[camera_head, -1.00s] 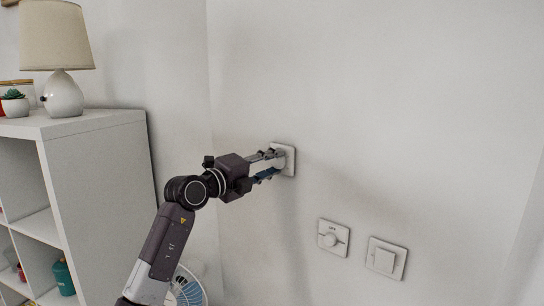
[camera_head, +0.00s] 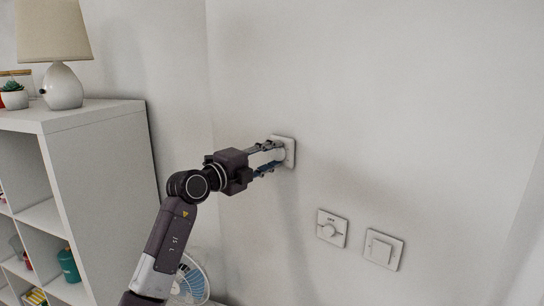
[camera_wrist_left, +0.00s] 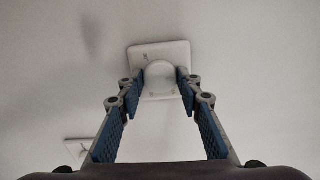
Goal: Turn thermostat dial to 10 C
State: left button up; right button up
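A white square wall plate (camera_head: 290,149) with a round white dial (camera_head: 279,154) is mounted on the wall. My left gripper (camera_head: 275,158) reaches it from the left in the head view, one finger above the other. In the left wrist view the dial (camera_wrist_left: 160,75) sits between the two fingertips (camera_wrist_left: 160,92). The fingers stand apart on either side of it; thin gaps seem to show, and contact cannot be made out. Small marks show on the plate, too small to read. My right gripper is not in view.
Lower right on the wall are a second plate with a round knob (camera_head: 331,229) and a rocker switch (camera_head: 382,250). A white shelf unit (camera_head: 100,150) with a lamp (camera_head: 58,50) stands at the left. A fan (camera_head: 190,280) is behind my left arm. The wall above is clear.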

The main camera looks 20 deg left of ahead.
pick_arm(q)
jog(key=o, duration=0.4)
jog(key=v, duration=1.2)
jog(key=shift+f, duration=0.1)
